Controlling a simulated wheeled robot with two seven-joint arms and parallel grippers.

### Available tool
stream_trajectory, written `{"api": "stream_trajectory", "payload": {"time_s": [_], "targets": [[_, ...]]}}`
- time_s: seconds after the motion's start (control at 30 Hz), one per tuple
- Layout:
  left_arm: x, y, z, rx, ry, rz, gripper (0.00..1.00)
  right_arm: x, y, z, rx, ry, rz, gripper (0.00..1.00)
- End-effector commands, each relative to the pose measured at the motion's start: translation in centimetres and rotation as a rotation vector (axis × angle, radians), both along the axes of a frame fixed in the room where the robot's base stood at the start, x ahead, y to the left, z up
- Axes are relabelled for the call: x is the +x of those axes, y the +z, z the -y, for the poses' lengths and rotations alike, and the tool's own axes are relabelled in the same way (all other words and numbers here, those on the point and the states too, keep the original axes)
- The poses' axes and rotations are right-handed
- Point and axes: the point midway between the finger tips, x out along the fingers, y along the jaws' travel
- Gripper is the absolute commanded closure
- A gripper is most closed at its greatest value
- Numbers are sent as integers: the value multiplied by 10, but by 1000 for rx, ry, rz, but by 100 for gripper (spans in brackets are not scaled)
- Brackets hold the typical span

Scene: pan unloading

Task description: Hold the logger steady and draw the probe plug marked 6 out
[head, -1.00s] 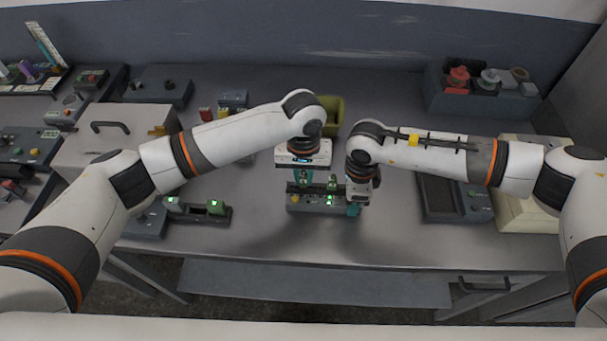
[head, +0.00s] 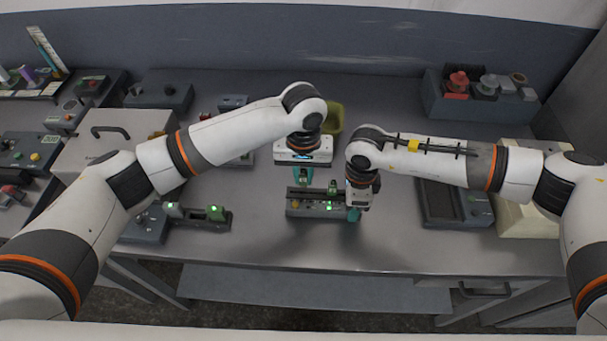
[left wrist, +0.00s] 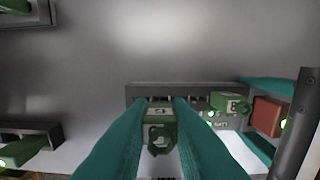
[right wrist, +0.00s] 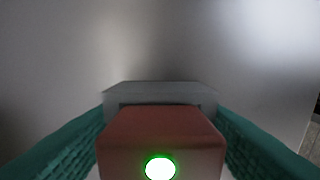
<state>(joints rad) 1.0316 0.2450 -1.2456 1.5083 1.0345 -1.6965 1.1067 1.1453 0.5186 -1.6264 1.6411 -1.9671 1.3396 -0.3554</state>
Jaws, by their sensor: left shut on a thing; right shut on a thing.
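The logger (head: 312,210) is a grey box on the table, below centre in the head view. My left gripper (head: 303,182) is shut on a green plug (left wrist: 160,130) with a mark that reads as 6. It is over the logger's left half; the plug appears raised, but I cannot tell its exact gap from the sockets. A green plug marked 3 (left wrist: 230,102) and a red plug (left wrist: 268,116) sit in the logger to the right. My right gripper (head: 354,212) is shut on the logger's right end, its fingers either side of the red plug, which also shows in the right wrist view (right wrist: 160,140).
A similar device with green plugs (head: 197,220) stands to the left on the table. A dark tray device (head: 440,200) lies right of my right gripper. An olive bin (head: 335,115) is behind the left wrist. Bare table lies in front of the logger.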

Motion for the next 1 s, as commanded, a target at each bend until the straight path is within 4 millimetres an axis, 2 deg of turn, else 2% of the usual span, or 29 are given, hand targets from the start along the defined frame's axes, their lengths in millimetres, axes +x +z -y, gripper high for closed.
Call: {"api": "stream_trajectory", "payload": {"time_s": [0.27,0.3,0.43,0.77,0.87,1.0], "targets": [[0,3,0,0,0,0,100,0,1,0,1,0,0,78],[0,3,0,0,0,0,100,0,1,0,1,0,0,42],[0,2,0,0,0,0,100,0,0,0,1,0,0,21],[0,2,0,-1,0,0,100,0,3,0,1,0,0,20],[0,2,0,-1,0,0,100,1,12,0,1,0,2,20],[0,2,0,-1,0,0,100,1,38,0,2,0,3,20]]}}
